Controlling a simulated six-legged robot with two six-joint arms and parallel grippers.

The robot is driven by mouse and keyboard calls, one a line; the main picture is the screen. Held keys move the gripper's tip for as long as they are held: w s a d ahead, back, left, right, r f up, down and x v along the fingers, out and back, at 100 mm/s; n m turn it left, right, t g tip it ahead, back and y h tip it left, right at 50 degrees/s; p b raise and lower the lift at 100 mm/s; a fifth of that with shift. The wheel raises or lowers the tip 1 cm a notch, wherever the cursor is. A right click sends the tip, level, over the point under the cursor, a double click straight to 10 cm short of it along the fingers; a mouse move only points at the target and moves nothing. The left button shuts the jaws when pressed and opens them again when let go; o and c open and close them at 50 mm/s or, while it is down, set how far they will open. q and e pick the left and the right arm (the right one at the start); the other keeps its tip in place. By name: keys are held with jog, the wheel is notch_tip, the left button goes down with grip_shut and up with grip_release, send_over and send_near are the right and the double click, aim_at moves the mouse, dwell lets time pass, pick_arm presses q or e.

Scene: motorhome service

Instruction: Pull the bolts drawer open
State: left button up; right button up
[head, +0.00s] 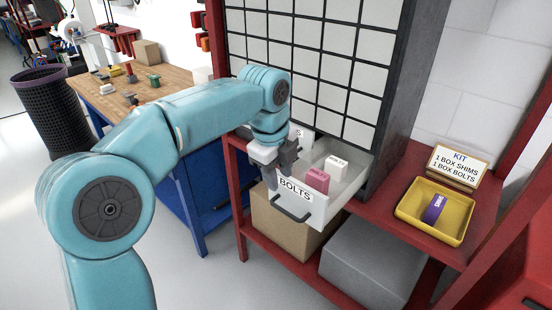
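The bolts drawer (318,209), white and labelled BOLTS, stands pulled out of the tall cabinet. Its dark handle (291,210) shows on the front, below the label. A pink box (317,180) and a white box (336,165) are inside the drawer. My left gripper (279,177) points down at the left end of the drawer front, up and left of the handle and apart from it. Its fingers look spread, with nothing seen between them. It hides part of the drawer's left side and another labelled drawer front behind it. My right gripper is not in view.
A yellow tray (429,227) with a purple box (435,207) sits on the red shelf at right, before a KIT sign (458,166). A cardboard box (283,228) and a grey box (372,262) are below the drawer. A workbench (177,82) stands at left.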

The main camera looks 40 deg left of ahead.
pick_arm(q)
jog(key=r, duration=0.4)
jog(key=shift+s+r, duration=0.3)
jog(key=shift+s, duration=0.1)
jog(key=shift+s, duration=0.15)
